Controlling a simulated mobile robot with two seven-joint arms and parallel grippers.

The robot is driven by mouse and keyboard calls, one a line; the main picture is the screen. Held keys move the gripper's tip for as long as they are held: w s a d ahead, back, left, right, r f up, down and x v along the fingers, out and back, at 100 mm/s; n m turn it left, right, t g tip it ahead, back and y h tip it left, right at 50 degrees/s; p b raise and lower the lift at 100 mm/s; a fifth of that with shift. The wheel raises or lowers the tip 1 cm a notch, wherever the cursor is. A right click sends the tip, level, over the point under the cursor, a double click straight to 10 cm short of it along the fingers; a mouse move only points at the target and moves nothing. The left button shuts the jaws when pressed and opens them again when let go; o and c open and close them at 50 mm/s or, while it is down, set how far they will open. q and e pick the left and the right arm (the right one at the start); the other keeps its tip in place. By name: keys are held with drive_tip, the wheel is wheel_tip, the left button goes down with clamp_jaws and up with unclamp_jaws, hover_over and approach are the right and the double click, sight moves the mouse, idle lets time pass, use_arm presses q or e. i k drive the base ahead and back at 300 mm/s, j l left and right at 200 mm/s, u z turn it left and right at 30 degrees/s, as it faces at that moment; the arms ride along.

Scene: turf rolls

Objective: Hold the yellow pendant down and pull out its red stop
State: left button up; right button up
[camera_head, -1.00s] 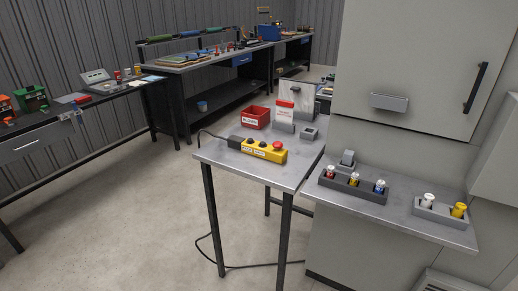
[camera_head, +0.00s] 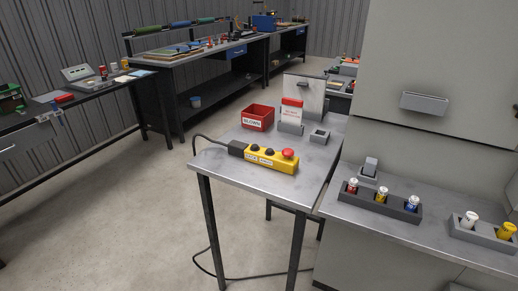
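The yellow pendant (camera_head: 262,159) lies flat on the small grey metal table (camera_head: 222,172). Its black cable end points left and a cable runs off the table's left edge to the floor. The red stop (camera_head: 288,153) is a mushroom button on top, at the pendant's right end. Dark buttons sit along its top to the left, with white labels on its front side. Neither of my grippers shows in the head view.
A red bin (camera_head: 257,118), a red-and-white card in a holder (camera_head: 291,116) and a small grey block (camera_head: 319,135) stand behind the pendant. On the right, a shelf (camera_head: 400,230) below a grey cabinet (camera_head: 430,60) bears holders with coloured pieces. Open floor lies at left.

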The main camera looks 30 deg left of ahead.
sight(287, 153)
drive_tip(key=i+j, duration=0.2)
drive_tip(key=j, duration=0.2)
drive_tip(key=i+j, duration=0.25)
drive_tip(key=j, duration=0.15)
drive_tip(key=i+j, duration=0.2)
drive_tip(key=j, duration=0.25)
drive_tip(key=i+j, duration=0.25)
drive_tip(key=j, duration=0.15)
